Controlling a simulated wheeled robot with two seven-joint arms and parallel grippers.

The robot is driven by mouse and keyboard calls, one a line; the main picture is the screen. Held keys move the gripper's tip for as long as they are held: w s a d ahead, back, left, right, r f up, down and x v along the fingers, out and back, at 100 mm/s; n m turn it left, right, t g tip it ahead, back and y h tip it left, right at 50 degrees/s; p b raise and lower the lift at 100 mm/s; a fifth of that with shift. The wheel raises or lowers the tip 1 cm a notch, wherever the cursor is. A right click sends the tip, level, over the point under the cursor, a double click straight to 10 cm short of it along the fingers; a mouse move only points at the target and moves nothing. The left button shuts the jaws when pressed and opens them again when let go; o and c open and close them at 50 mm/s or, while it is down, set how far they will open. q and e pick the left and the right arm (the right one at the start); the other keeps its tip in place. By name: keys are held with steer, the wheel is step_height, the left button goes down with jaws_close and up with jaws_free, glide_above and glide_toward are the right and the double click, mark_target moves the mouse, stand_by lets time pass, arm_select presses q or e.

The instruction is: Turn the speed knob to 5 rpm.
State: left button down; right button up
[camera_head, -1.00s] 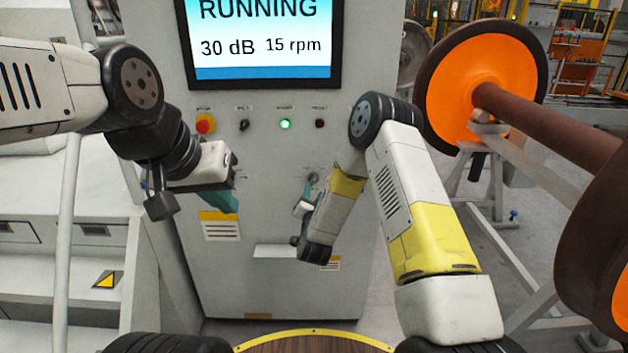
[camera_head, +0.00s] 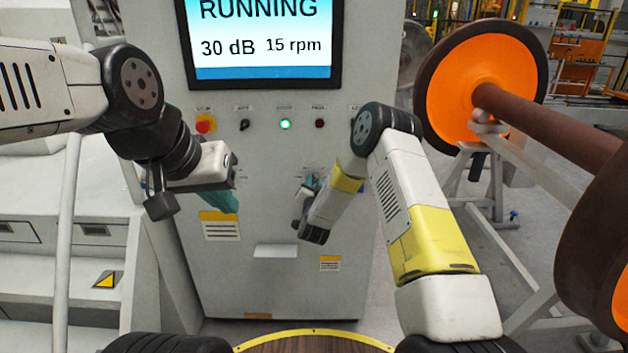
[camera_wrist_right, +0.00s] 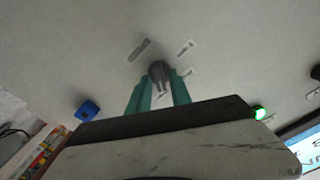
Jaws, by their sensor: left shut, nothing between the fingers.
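The speed knob (camera_wrist_right: 158,70) is a small dark grey cylinder on the pale panel in the right wrist view, with printed marks around it. My right gripper (camera_wrist_right: 160,78) is open, its two teal fingers apart with the knob at or between their tips. I cannot tell whether they touch it. In the head view my right gripper (camera_head: 313,181) is at the panel and largely hides the knob. The screen (camera_head: 262,40) reads RUNNING, 30 dB and 15 rpm. My left gripper (camera_head: 224,200) is shut and empty, left of the knob in front of the cabinet.
An orange wheel (camera_head: 468,85) on an axle stands at the right.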

jaws_close()
steer(key=shift+n, duration=0.3)
steer(key=n, duration=2.3)
steer(key=shift+a+f, duration=0.25)
steer(key=shift+n, duration=0.3)
steer(key=shift+o, duration=1.7)
jaws_free()
